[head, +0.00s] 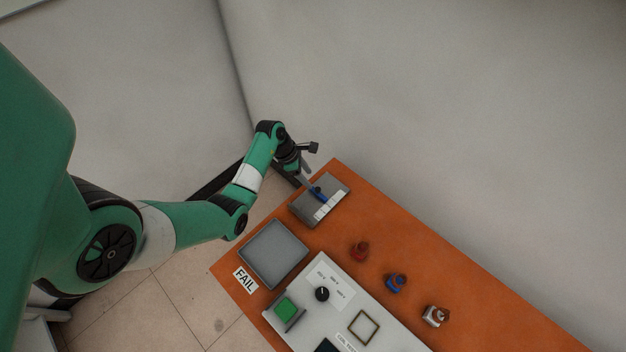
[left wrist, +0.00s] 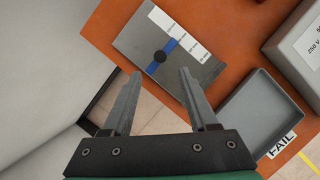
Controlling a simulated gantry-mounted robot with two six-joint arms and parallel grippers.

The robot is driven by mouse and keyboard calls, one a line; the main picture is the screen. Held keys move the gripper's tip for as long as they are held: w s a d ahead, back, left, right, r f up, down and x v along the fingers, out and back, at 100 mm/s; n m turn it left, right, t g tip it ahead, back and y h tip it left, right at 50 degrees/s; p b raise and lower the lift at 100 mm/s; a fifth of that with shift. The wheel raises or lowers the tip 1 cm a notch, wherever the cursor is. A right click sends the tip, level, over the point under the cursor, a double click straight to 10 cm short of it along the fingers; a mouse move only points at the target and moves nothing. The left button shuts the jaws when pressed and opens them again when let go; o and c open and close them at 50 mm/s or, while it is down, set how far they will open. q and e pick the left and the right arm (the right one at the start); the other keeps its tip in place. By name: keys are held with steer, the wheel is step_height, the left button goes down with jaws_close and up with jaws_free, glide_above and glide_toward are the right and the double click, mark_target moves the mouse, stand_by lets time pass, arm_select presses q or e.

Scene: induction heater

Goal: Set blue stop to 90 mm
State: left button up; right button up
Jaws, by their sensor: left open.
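The blue stop (left wrist: 162,53) is a blue bar with a dark round knob, lying across a grey plate (left wrist: 205,78) beside white labels (left wrist: 180,33). The label text is too small to read, so I cannot tell its setting. In the head view the blue stop (head: 319,193) sits on the same grey block at the table's far left end. My left gripper (head: 306,176) is open and empty, just off the plate. In the left wrist view its two fingers (left wrist: 160,80) point at the plate, with the knob between and beyond the tips. My right gripper is not in view.
On the orange table (head: 400,236) a grey tray (head: 273,254) marked FAIL sits near the plate. A white control box (head: 345,300) with a dial and green button stands beyond it. Red, blue and white small parts (head: 396,283) stand along the table. A wall lies behind.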

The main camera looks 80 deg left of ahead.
arm_select(q)
steer(key=v, duration=0.4)
steer(key=shift+p, duration=0.35)
